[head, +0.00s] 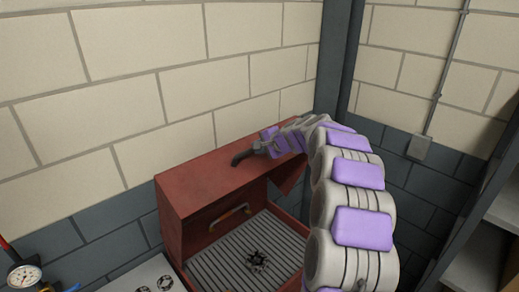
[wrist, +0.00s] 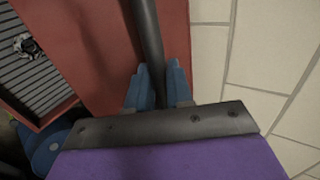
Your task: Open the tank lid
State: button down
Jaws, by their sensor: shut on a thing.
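The red tank (head: 180,215) stands against the wall in the head view, with its inside exposed. A red panel, apparently the lid (head: 205,180), covers its upper rear part. A dark curved handle (head: 242,157) sticks out at the panel's top. My gripper (head: 264,145) is at this handle, partly hidden by my arm. In the wrist view, my gripper's blue fingers (wrist: 158,88) are shut on the dark bar (wrist: 150,35), one finger on each side. The red panel (wrist: 90,45) lies beside the bar.
Inside the tank are a grey ribbed floor (head: 225,262), a dark part (head: 257,260) and a copper-coloured handle (head: 230,215). A pressure gauge (head: 25,276) is at lower left. A block wall (head: 130,100) and dark post (head: 338,60) stand behind; shelves (head: 485,250) are at right.

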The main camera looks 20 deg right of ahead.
jog(key=shift+w+a+f+g, duration=0.2)
jog(key=shift+w+a+g, duration=0.05)
jog(key=shift+g, duration=0.05)
jog(key=c, duration=1.4)
grip_release()
jog(key=shift+c, duration=0.2)
jog(key=o, duration=0.3)
jog(key=shift+w+a+f, duration=0.15)
jog(key=shift+w, duration=0.2)
jog(key=shift+o, duration=0.2)
jog(key=shift+s+d+r, duration=0.2)
jog(key=shift+d+r, duration=0.05)
jog(key=shift+r, duration=0.05)
jog(key=b+v, duration=0.3)
jog(key=v, duration=1.3)
jog(key=shift+s, duration=0.35)
jog(key=shift+o, duration=0.2)
jog(key=shift+d+r, duration=0.1)
